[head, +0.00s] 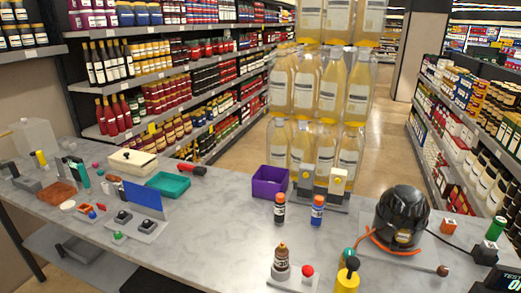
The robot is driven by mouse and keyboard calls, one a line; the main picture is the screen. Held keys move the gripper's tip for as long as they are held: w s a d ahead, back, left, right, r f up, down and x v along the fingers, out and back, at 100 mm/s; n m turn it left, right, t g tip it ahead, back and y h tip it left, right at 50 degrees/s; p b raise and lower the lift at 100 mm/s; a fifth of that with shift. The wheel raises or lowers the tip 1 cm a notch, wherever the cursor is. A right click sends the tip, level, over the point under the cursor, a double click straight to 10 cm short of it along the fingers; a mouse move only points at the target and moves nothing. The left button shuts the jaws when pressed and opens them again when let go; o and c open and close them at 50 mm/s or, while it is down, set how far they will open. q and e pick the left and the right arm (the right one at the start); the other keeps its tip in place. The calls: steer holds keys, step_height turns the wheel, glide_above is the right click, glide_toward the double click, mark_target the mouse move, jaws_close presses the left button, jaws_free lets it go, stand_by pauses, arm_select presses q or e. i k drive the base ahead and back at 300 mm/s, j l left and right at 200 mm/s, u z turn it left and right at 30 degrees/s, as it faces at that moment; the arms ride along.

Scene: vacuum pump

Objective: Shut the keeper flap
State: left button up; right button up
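I cannot make out for sure which part is the keeper flap. A blue upright panel (145,199) stands tilted on the left part of the table, behind a grey plate with dark switch-like parts (148,226). Neither of my grippers is in view.
The grey marble table (225,235) is clear in its middle. A purple bin (269,182), teal tray (168,185) and cream box (132,161) stand toward the back. Small bottles (317,210) and a yellow bottle (347,277) stand at the front right. Store shelves surround the table.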

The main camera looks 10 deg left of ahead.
mark_target(144, 195)
steer(key=u, duration=1.3)
